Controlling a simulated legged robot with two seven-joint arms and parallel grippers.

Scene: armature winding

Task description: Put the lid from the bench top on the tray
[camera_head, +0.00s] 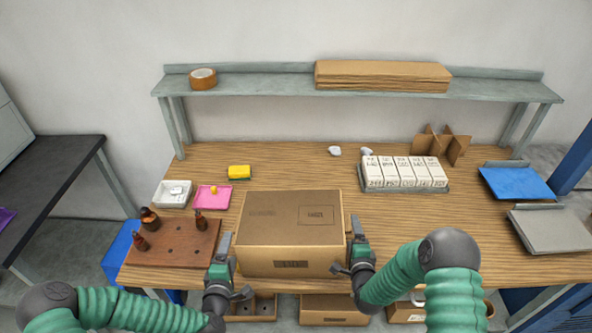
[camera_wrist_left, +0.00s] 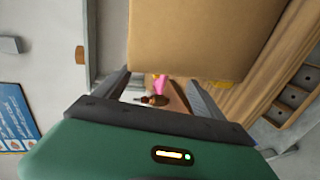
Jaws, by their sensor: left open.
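A large closed-looking brown cardboard box (camera_head: 290,217) sits at the front middle of the bench; I cannot tell whether it is the lid. My left gripper (camera_head: 225,245) is at its left side, open, with nothing between its fingers. In the left wrist view, the box (camera_wrist_left: 185,40) is beside the open fingers (camera_wrist_left: 160,85). My right gripper (camera_head: 355,224) is close against the box's right side; its jaws are unclear. A white tray (camera_head: 160,199), a pink tray (camera_head: 225,207) and a grey tray (camera_head: 405,191) under white cartons are on the bench; which one is meant is unclear.
A brown board (camera_head: 175,258) with small bottles (camera_head: 150,217) is at the left front. A yellow sponge (camera_head: 239,172), small white items (camera_head: 334,151) and cardboard dividers (camera_head: 440,145) stand farther back. Blue (camera_head: 517,182) and grey (camera_head: 552,230) panels are at right. A shelf (camera_head: 260,87) spans the back.

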